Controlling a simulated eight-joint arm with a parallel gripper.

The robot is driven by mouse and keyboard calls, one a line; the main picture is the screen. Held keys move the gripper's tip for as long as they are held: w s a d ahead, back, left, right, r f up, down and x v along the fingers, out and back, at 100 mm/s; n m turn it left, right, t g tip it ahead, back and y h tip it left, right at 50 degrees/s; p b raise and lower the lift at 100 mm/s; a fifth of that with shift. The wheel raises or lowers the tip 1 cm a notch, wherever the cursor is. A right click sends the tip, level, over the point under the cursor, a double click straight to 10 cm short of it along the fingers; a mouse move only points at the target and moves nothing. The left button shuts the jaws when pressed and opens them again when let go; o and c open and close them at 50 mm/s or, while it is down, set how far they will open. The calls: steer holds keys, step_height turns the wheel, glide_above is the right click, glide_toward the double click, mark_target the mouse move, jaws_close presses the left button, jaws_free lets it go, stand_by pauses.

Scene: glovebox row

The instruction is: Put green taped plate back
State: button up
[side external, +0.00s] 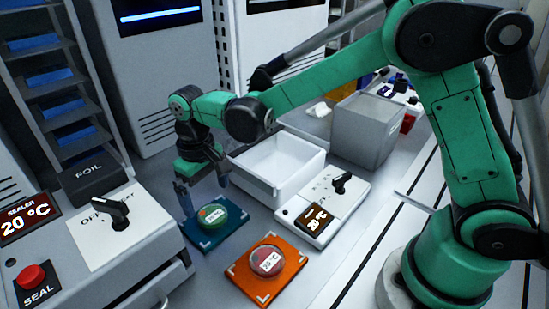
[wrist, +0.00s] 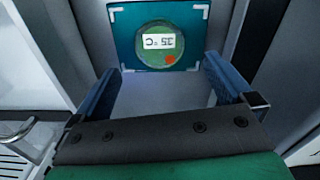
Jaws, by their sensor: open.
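The green taped plate (side external: 213,214) is a round dish with a white label and a red-orange dot. It lies flat on a teal mat (side external: 206,241) with white corner marks. In the wrist view the plate (wrist: 158,46) is at the top centre, its label upside down and seeming to read 35 °C. My gripper (side external: 205,199) points down just behind the plate in the side view. Its blue fingers are apart with nothing between them. In the wrist view the gripper (wrist: 162,67) has the plate just beyond its fingertips; contact cannot be told.
A red dish (side external: 267,262) labelled 20 °C lies on an orange mat (side external: 240,281). A white open bin (side external: 275,180) and a white panel with a knob (side external: 325,204) stand behind. A sealer (side external: 90,245) is at left, a grey box (side external: 365,135) at back right.

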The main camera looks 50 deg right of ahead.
mark_target(211, 213)
step_height(211, 213, up, 7)
steer(key=s+d+r+m+t, duration=0.1)
steer(key=s+d+t, duration=0.6)
steer(key=s+d, duration=0.3)
steer(key=shift+s+d+m, duration=0.3)
steer(key=shift+d+m, duration=0.1)
steer(key=shift+d, duration=0.1)
